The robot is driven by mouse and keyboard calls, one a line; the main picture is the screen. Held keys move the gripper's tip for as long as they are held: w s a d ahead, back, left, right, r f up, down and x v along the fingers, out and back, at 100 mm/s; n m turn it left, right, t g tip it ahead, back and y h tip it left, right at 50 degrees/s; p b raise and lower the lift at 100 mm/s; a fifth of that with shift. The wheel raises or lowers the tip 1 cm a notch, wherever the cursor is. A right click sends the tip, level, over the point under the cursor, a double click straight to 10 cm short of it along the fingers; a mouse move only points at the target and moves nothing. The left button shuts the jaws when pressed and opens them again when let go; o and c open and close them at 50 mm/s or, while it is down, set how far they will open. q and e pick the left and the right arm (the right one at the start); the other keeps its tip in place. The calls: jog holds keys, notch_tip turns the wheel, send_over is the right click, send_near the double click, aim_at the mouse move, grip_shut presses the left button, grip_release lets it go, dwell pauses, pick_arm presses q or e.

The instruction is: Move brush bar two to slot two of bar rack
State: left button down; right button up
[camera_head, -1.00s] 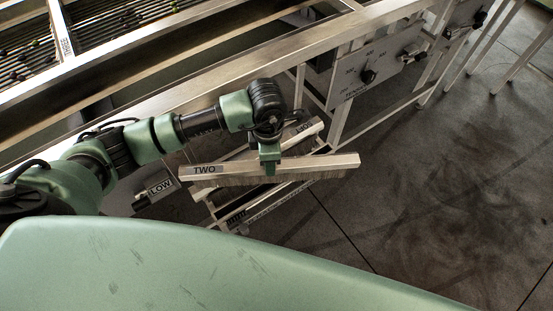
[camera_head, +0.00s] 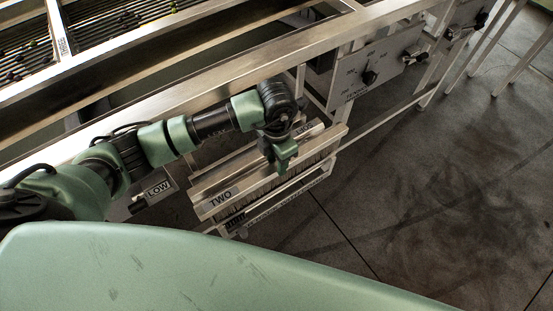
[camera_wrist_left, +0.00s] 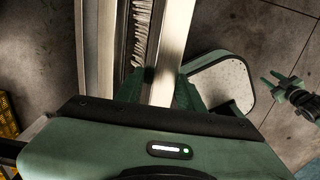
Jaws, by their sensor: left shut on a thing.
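Brush bar two (camera_head: 250,184) is a long pale metal bar with bristles beneath and a "TWO" label at its near left end. My left gripper (camera_head: 284,158) is shut on it near its middle. In the left wrist view the bar (camera_wrist_left: 172,45) runs up from between the green fingers (camera_wrist_left: 168,95), with pale bristles beside it. The bar rack (camera_head: 275,208) is a metal frame low beside the machine, directly under the bar. Whether the bar touches its slot is hidden. My right gripper (camera_wrist_left: 272,80) shows only in the left wrist view, with its fingers apart and empty.
Another labelled bar (camera_head: 304,129) lies just behind, along the machine side. A "LOW" sign (camera_head: 158,188) is at left. The machine's long rail (camera_head: 200,78) runs above, and a dial panel (camera_head: 375,75) is at right. Dark floor (camera_head: 430,190) is open at right.

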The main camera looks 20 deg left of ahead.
aim_at(276, 175)
pick_arm(q)
jog(key=shift+f+b, duration=2.05)
jog(key=shift+f, duration=0.6)
jog(key=shift+b, duration=0.3)
jog(key=shift+f+b, duration=1.15)
jog(key=shift+f, duration=0.2)
jog(key=c, duration=0.8)
grip_release()
notch_tip(276, 175, up, 8)
jog(key=shift+f+b, duration=0.1)
jog(key=shift+b, duration=0.2)
